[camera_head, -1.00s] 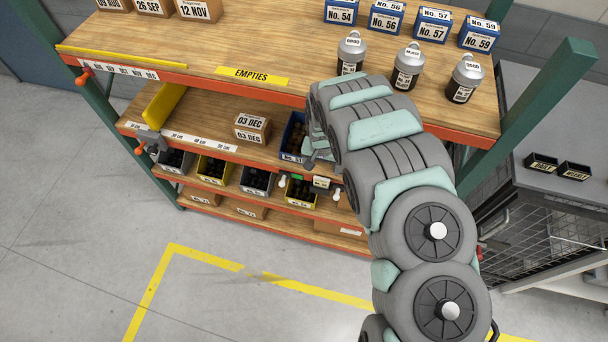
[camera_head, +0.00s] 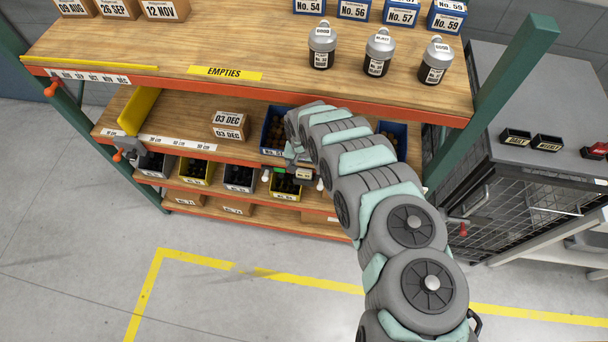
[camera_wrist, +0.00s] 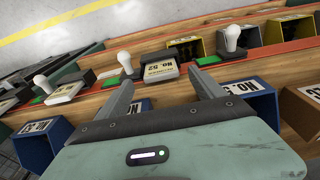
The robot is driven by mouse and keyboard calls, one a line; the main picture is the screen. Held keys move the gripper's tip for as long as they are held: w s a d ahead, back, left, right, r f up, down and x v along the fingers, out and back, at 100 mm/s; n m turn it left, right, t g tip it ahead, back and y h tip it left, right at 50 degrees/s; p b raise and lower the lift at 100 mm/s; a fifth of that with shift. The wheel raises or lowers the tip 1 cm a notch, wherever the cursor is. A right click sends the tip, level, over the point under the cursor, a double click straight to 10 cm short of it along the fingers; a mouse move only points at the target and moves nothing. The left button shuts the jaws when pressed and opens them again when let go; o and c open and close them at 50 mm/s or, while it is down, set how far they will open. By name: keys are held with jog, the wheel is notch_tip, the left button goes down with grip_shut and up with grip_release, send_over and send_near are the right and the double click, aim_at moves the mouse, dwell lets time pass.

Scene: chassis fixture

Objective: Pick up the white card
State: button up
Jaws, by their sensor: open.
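My gripper (camera_wrist: 160,78) is open and empty in the wrist view, its two dark fingers pointing at the shelf's front edge. Between and just beyond the fingertips is a whitish card with upside-down "No. 52" lettering (camera_wrist: 160,70). I cannot tell which is the task's card. No finger visibly touches a card. In the head view, a small pale card (camera_head: 304,173) shows at the lower shelf edge, close to my gripper (camera_head: 293,155), whose fingers are mostly hidden there.
White bulbs (camera_wrist: 125,60) and green blocks (camera_wrist: 107,75) line the edge near the cards. Blue bins (camera_wrist: 42,142) stand close by. A wire cart (camera_head: 520,190) stands at right. The floor in front is clear.

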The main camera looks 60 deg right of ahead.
aim_at(304, 170)
jog(key=shift+w+d+f, duration=0.1)
jog(key=shift+w+f, duration=0.05)
jog(key=shift+f, duration=0.55)
jog(key=shift+w+d+f, duration=0.1)
jog(key=shift+f, duration=0.55)
jog(key=shift+s+f, duration=0.15)
jog(key=shift+f, duration=0.25)
jog(key=c, duration=1.4)
jog(key=shift+r, duration=0.1)
